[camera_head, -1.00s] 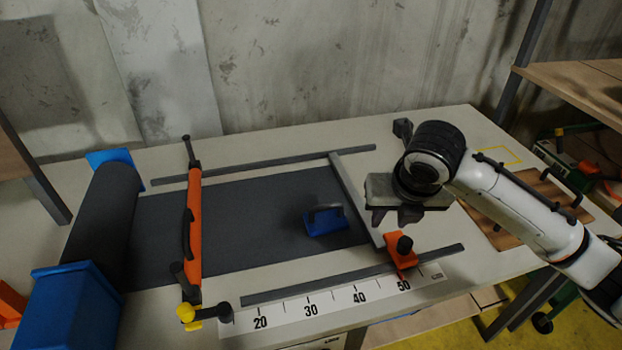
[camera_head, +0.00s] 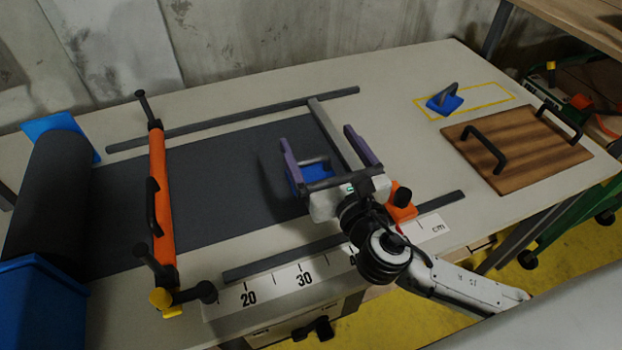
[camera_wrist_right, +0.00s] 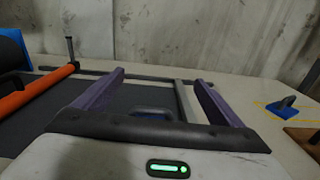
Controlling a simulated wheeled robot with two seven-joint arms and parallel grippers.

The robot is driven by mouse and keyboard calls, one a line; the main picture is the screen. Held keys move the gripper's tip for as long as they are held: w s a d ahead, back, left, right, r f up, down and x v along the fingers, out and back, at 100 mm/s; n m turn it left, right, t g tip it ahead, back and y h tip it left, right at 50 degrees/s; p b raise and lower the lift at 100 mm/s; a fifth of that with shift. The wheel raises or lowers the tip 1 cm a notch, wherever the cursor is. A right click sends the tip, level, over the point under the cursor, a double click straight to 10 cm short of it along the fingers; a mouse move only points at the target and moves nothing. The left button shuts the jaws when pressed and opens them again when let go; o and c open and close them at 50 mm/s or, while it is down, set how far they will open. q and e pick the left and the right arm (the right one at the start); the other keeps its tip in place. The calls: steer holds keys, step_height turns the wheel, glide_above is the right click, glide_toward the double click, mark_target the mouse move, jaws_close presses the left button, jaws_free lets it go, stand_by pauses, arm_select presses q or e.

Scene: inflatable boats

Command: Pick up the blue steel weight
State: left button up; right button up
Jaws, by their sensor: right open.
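A blue steel weight (camera_head: 313,173) with a dark handle sits on the dark sheet (camera_head: 215,180), near the sheet's right end. My right gripper (camera_head: 318,136) is open, its two purple fingers spread to the left and right of this weight. The gripper body hides part of the weight. In the right wrist view the weight (camera_wrist_right: 151,113) shows low between the fingers, partly behind the palm edge. I cannot tell whether the fingers touch it. A second blue weight (camera_head: 444,104) stands in the yellow outlined rectangle (camera_head: 503,93) at the back right. My left gripper is not in view.
An orange bar (camera_head: 161,200) crosses the sheet at the left, beside the dark roll (camera_head: 45,200). A grey crossbar (camera_head: 333,130) and an orange clamp (camera_head: 402,208) are close to my right gripper. A wooden board (camera_head: 525,150) with two handles lies at the right.

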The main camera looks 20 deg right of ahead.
mark_target(316, 172)
steer(key=shift+n+y, duration=0.3)
steer(key=f+b, duration=0.1)
steer(key=f, duration=0.1)
steer(key=f+b, duration=0.1)
steer(key=f, duration=0.2)
steer(key=f+b, duration=0.1)
steer(key=f, duration=0.2)
steer(key=shift+s+a, duration=0.25)
steer(key=shift+a, duration=0.15)
steer(key=shift+w, duration=0.25)
steer(key=shift+w+r, duration=0.1)
steer(key=shift+w, duration=0.2)
steer(key=w, duration=0.6)
steer(key=shift+w+a, duration=0.15)
steer(key=shift+w, duration=0.1)
steer(key=c, duration=2)
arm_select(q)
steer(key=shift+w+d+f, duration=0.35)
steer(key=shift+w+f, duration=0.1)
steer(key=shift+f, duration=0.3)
arm_select(e)
steer(key=shift+r, duration=0.3)
